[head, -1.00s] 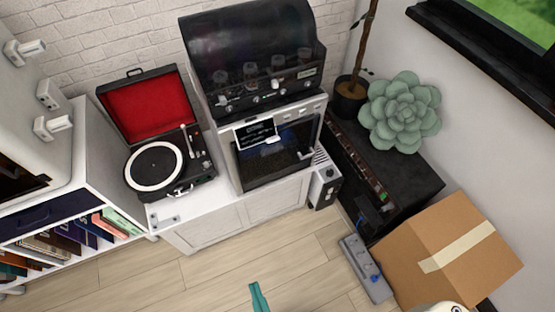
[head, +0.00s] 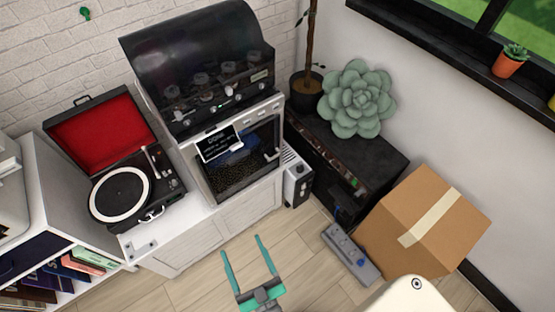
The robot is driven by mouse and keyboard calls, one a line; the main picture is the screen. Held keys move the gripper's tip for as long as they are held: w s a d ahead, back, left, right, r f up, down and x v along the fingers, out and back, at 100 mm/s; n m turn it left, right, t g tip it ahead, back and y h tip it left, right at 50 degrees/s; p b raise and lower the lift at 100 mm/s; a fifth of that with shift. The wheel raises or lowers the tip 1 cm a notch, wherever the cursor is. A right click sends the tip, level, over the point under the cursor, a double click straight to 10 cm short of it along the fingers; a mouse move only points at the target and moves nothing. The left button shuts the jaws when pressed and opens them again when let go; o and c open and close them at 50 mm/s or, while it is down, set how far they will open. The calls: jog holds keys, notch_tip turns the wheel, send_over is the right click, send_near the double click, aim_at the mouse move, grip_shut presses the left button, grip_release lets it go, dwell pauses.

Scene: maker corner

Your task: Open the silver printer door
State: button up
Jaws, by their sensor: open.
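The silver printer (head: 194,141) stands on a white cabinet against the brick wall, below a dark domed machine. Its door (head: 240,160) has a dark window and looks closed. A small handle (head: 272,154) shows at the door's right side. A small dark display panel (head: 219,143) hangs over the door's upper left. My gripper (head: 243,246) is at the bottom middle, with two teal fingers spread apart and nothing between them. It is in front of the cabinet, apart from the door.
A record player (head: 120,194) with a red-lined lid stands left of the printer. A black box (head: 299,178) stands right of the cabinet. A cardboard box (head: 440,215) and a power strip (head: 350,254) are on the floor at right. Floor in front of the cabinet is clear.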

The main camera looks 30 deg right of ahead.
jog(key=w+d+f+t, duration=0.1)
jog(key=w+d+f, duration=0.2)
jog(key=w+d, duration=0.35)
jog(key=n+g+y, duration=0.2)
jog(key=y, duration=0.1)
send_near(276, 157)
jog(key=w, duration=0.8)
jog(key=shift+w+a+r, duration=0.1)
jog(key=shift+w+a, duration=0.05)
jog(key=shift+w, duration=0.1)
